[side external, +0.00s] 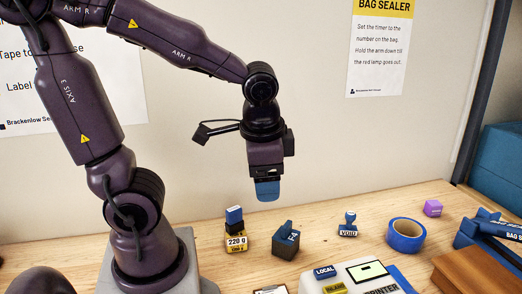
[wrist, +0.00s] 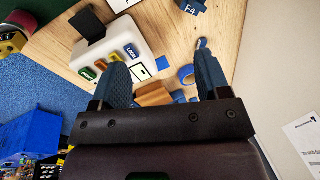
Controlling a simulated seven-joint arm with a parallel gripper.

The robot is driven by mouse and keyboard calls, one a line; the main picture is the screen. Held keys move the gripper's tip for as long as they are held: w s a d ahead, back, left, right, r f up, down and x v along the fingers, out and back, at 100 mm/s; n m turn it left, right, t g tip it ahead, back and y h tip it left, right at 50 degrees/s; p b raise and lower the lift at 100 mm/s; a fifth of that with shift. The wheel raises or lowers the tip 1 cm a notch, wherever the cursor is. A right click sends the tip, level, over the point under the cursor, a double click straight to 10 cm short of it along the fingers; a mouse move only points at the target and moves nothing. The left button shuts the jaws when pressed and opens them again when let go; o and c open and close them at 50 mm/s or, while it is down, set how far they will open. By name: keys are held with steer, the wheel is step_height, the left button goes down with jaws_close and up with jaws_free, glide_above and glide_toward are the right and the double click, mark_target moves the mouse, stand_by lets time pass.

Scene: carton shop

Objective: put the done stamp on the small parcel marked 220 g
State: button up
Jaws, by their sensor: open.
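My gripper (side external: 267,190) hangs above the bench, empty, and its blue fingers (wrist: 160,60) stand apart in the wrist view. A blue stamp marked VOID (side external: 348,226) stands farther right. I cannot make out a stamp marked done.
A white printer (side external: 362,272) with small coloured labelled pieces, one marked LOCAL (side external: 324,272), sits in front.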

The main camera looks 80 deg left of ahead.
steer(key=s+d+r+n+t+h, duration=0.1)
steer(key=d+r+n+t+h, duration=0.1)
steer(key=r, duration=0.4)
steer(key=shift+s+d+t, duration=0.35)
steer(key=shift+d+t, duration=0.2)
steer(key=shift+t, duration=0.55)
steer(key=shift+r, duration=0.1)
